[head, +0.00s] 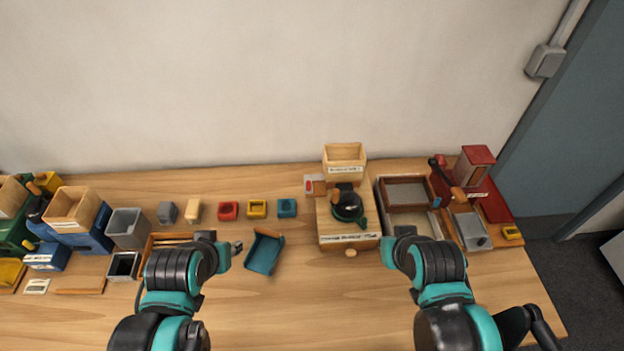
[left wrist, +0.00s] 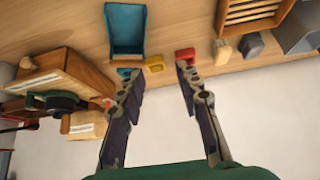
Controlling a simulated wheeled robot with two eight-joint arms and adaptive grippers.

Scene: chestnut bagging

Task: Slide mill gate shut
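The mill (head: 345,238) appears to be the wooden unit right of centre, with a pale open box (head: 344,160) at its back and a dark green and black round part (head: 348,207) on top. A small grey and red piece (head: 314,185) is at its left side; I cannot tell whether this is the gate. The mill also shows at the left of the left wrist view (left wrist: 75,72). My left gripper (head: 236,248) is left of the mill, apart from it; its fingers are open and empty in the left wrist view (left wrist: 158,75). My right gripper (head: 390,248) is near the mill's front right corner, its fingers mostly hidden.
A teal scoop (head: 265,252) lies between my left gripper and the mill. Red (head: 228,211), yellow (head: 257,208) and teal (head: 287,207) blocks stand behind it. Brown-rimmed trays (head: 405,192) are right of the mill. Boxes and bins crowd the left. The front centre table is clear.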

